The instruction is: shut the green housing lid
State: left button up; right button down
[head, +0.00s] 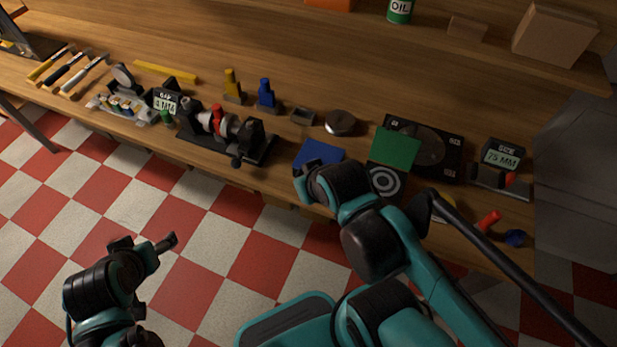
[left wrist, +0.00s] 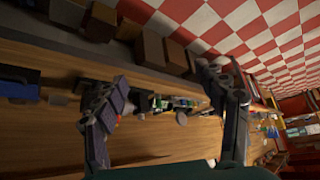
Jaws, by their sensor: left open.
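The green housing lid (head: 397,147) stands raised at the back of a dark housing (head: 386,183) with pale rings in it, right of centre on the bench in the head view. My right gripper (head: 308,174) is at the bench's front edge, left of the housing and apart from the lid. It is beside a blue panel (head: 319,151), and my wrist hides its fingers. My left gripper (head: 148,246) is over the floor in front of the bench, far from the lid. In the left wrist view its fingers (left wrist: 167,98) are apart with nothing held between them.
A dark plate with a round recess (head: 446,150) lies behind the lid. A gauge reading 75 MM (head: 503,156) and a red-handled tool (head: 488,221) are to the right. A round metal disc (head: 341,123) and a shaft fixture (head: 228,135) are to the left.

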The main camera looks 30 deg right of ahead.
aim_at(400, 150)
jog(key=l+z, duration=0.15)
jog(key=z, duration=1.5)
